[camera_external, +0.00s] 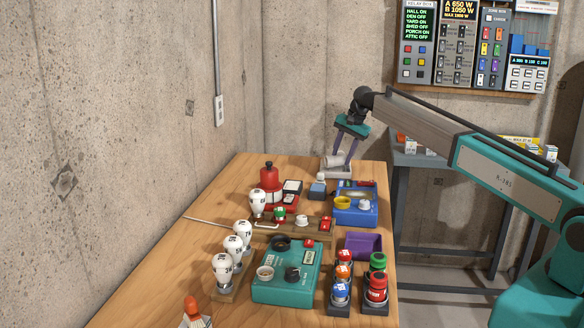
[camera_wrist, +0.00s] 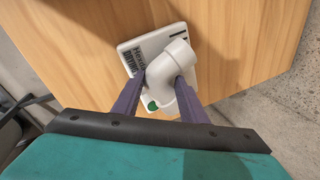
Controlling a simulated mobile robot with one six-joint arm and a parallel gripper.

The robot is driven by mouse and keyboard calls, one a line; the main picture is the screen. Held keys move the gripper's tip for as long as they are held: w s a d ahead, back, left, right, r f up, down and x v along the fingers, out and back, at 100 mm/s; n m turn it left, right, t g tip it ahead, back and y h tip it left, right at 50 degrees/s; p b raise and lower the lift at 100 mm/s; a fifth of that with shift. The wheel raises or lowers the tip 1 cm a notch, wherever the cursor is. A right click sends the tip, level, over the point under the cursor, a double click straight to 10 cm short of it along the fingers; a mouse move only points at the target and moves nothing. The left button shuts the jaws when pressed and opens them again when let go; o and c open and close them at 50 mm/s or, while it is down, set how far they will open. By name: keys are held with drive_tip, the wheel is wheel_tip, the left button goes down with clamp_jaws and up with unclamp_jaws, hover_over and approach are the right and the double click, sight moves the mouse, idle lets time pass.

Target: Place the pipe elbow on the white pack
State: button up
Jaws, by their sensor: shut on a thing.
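The white pipe elbow (camera_wrist: 173,68) is between the two purple fingers of my gripper (camera_wrist: 161,82) in the wrist view. The gripper is shut on it. The white pack (camera_wrist: 142,50), a flat piece with dark print and a green spot, lies on the wooden table beneath the elbow, which hides much of it. In the external view my gripper (camera_external: 343,150) points down at the table's far end, with the elbow (camera_external: 337,160) low between its fingers. The pack's pale edge (camera_external: 334,175) shows just below. I cannot tell whether elbow and pack touch.
A blue box (camera_external: 356,214) and a small blue-grey block (camera_external: 317,190) stand close in front. A red bottle-shaped thing (camera_external: 269,179) is left of them. A teal box (camera_external: 287,287), bulbs and a purple tray (camera_external: 363,244) crowd the nearer table. Bare wood lies around the pack.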

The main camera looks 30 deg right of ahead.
idle(0.3)
drive_tip(key=o, duration=1)
drive_tip(key=shift+f, duration=0.1)
drive_tip(key=shift+o, duration=0.2)
drive_tip(key=b+v, duration=0.2)
drive_tip(key=v, duration=1)
